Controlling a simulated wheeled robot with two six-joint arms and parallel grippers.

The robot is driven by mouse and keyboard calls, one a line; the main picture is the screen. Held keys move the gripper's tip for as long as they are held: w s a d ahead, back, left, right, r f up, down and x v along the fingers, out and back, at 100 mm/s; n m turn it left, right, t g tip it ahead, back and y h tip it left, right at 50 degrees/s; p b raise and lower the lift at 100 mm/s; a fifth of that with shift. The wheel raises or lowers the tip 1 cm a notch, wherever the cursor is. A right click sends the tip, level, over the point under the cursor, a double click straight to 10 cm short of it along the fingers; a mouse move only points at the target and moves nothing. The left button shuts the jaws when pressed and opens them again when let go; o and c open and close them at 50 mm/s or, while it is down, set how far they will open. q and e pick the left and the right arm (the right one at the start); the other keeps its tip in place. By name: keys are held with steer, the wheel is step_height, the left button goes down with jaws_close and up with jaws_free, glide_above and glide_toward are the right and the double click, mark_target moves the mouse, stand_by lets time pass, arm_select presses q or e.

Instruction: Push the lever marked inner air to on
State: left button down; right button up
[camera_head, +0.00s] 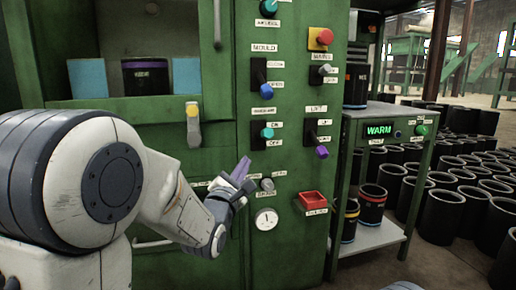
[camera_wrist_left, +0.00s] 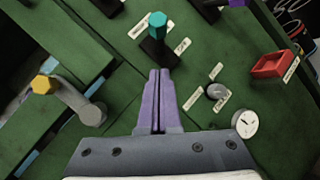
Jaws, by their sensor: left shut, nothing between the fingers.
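A lever with a teal knob (camera_head: 266,133) stands on a black plate on the green panel, with an ON plate (camera_head: 275,124) above and an OFF plate (camera_head: 274,143) below. The small plate over it is too small to read surely. The teal knob also shows at the top of the left wrist view (camera_wrist_left: 158,22). I cannot tell its exact tilt. My left gripper (camera_head: 243,166) has purple fingers, shut and empty, below and left of the lever. In the left wrist view its fingertips (camera_wrist_left: 158,72) point toward the lever, apart from it. My right gripper is not in view.
A blue-knobbed lever (camera_head: 266,90) sits above and a purple-knobbed one (camera_head: 321,152) to the right. A grey knob (camera_head: 267,184), a round gauge (camera_head: 266,219) and a red tray (camera_head: 313,202) are lower. A yellow-ended handle (camera_head: 193,112) juts out at the left.

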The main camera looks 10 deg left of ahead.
mark_target(263, 135)
arm_select(q)
steer(key=w+d+r+b, duration=0.2)
steer(key=w+r, duration=0.1)
steer(key=w, duration=0.3)
steer(key=shift+w+r, duration=0.25)
steer(key=shift+r, duration=0.05)
step_height(263, 135, up, 3)
steer(key=shift+w+f+p, duration=0.15)
steer(key=shift+p, duration=0.55)
